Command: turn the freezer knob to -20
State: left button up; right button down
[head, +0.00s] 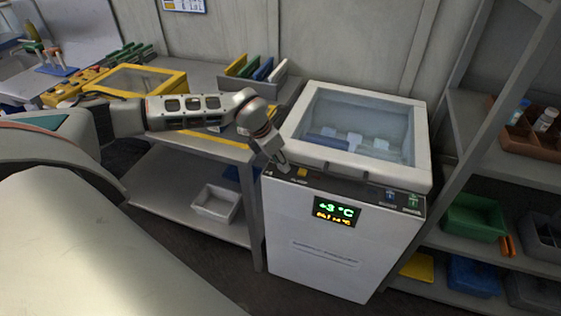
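The white chest freezer (300,262) stands right of centre with its glass-topped lid closed. Its dark front panel has a display (337,211) with a green "+3 °C" and a smaller yellow line below that is hard to read. My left gripper (283,167) comes in from the left and points down at the left end of this panel. I cannot tell whether it touches anything, or whether its fingers are open or shut. I cannot make out the knob; the gripper may hide it. A small yellow piece (302,173) shows just right of the fingertips. My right gripper is not in view.
A grey workbench (205,75) with a yellow-framed box (170,80) and a rack of coloured panels (257,68) stands left of the freezer. A white bin (215,203) is on its lower shelf. Shelving with a green bin (474,218) stands close on the right.

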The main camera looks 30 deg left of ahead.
pick_arm(q)
jog(key=m, duration=0.2)
jog(key=m+g+h, duration=0.1)
jog(key=m, duration=0.1)
jog(key=m+h, duration=0.1)
jog(key=shift+w+a+m, duration=0.15)
jog(key=shift+w+m, duration=0.1)
jog(key=shift+m, duration=0.15)
jog(key=m+g, duration=0.1)
jog(key=m, duration=0.1)
jog(key=m+g, duration=0.1)
jog(key=m, duration=0.1)
jog(key=shift+w+a+m+h, duration=0.1)
jog(key=shift+m+h, duration=0.3)
jog(key=shift+b, duration=0.3)
jog(key=o, duration=1.1)
jog(key=shift+r, duration=0.1)
